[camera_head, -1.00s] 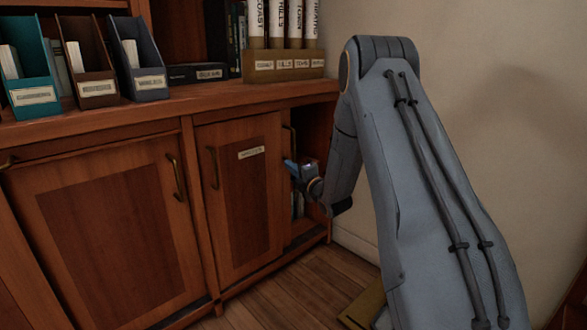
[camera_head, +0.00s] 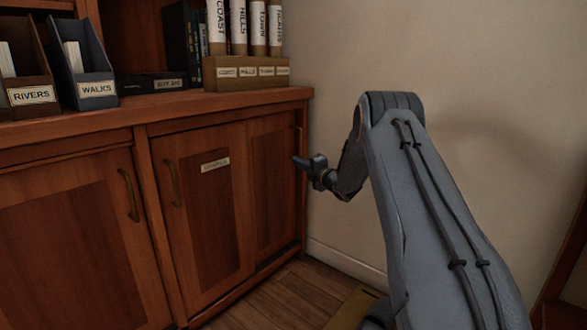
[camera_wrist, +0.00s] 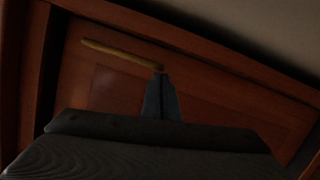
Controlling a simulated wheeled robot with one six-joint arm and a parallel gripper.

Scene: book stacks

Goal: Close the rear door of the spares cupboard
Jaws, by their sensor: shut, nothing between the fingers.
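The cupboard's front door (camera_head: 205,215) has a pale label and a handle at its left side. The rear door (camera_head: 270,180) is to its right, set behind it, and reaches the right post with no open gap visible there. Its upright handle (camera_head: 298,128) is near its right edge; in the wrist view the handle (camera_wrist: 115,52) is a brass bar. My gripper (camera_head: 298,161) is shut and empty, at the right edge of the rear door. In the wrist view my gripper (camera_wrist: 158,85) has its tips by the handle's end; I cannot tell whether they touch.
The worktop (camera_head: 160,108) above carries a box of labelled rolls (camera_head: 245,72) and file holders (camera_head: 82,70). Another cupboard door (camera_head: 70,240) is at the left. A plain wall (camera_head: 340,210) stands close on the right.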

